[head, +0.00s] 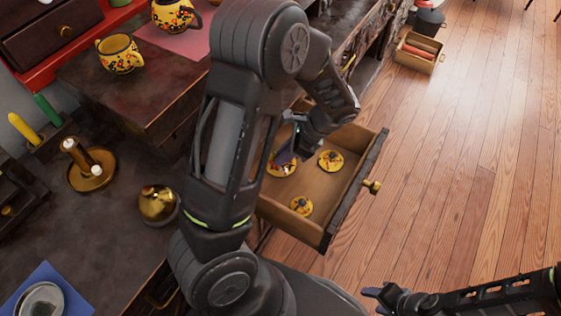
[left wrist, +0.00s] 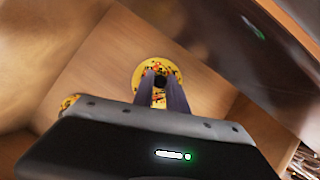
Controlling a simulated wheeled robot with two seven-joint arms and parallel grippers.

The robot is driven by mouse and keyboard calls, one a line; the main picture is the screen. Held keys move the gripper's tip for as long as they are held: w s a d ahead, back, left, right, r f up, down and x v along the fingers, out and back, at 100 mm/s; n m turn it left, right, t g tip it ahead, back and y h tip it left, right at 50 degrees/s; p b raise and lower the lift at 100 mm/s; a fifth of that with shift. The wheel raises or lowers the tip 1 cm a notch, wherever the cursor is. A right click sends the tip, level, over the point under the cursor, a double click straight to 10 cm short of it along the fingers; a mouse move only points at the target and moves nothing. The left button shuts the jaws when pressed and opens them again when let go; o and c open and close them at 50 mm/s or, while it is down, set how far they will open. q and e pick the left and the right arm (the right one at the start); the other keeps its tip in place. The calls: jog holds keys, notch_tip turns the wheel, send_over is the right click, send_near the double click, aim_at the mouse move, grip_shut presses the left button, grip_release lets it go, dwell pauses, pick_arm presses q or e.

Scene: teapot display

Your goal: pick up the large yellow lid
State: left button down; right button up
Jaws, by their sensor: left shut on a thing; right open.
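The large yellow lid (head: 279,170), with a patterned surface and a dark knob, is inside the open wooden drawer (head: 345,200). My left gripper (head: 285,156) reaches down into the drawer over it and hides part of it. In the left wrist view, my left gripper (left wrist: 161,88) is shut on the dark knob of the yellow lid (left wrist: 143,72). I cannot tell whether the lid touches the drawer floor. My right gripper (head: 373,299) is open and empty at the lower right, over the floor.
Two smaller yellow lids (head: 331,160) (head: 302,206) lie in the same drawer. A patterned cup (head: 120,54), a candle holder (head: 92,170) and a brass pot (head: 157,203) stand on the dark furniture at left. The wooden floor at right is mostly clear.

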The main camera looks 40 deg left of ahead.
dwell(0.4)
pick_arm(q)
jog(key=shift+r+p, duration=0.35)
jog(key=shift+r, duration=0.4)
jog(key=w+d, duration=0.1)
jog(key=d, duration=0.1)
jog(key=w+d, duration=0.1)
jog(key=d, duration=0.2)
jog(key=w+d, duration=0.2)
jog(key=shift+d+p, duration=0.15)
jog(key=shift+p, duration=0.15)
notch_tip(320, 180, up, 14)
jog(key=p, duration=0.2)
jog(key=shift+f+p, duration=0.2)
jog(key=shift+p, duration=0.15)
jog(key=w+d+r+p, duration=0.2)
jog(key=d+r+p, duration=0.1)
jog(key=r+p, duration=0.3)
jog(key=w+d+r+n+p, duration=0.1)
jog(key=w+d+r+p, duration=0.1)
jog(key=r+p, duration=0.5)
jog(key=shift+d+g+p, duration=0.3)
jog(key=shift+d+p, duration=0.25)
jog(key=shift+p, duration=0.4)
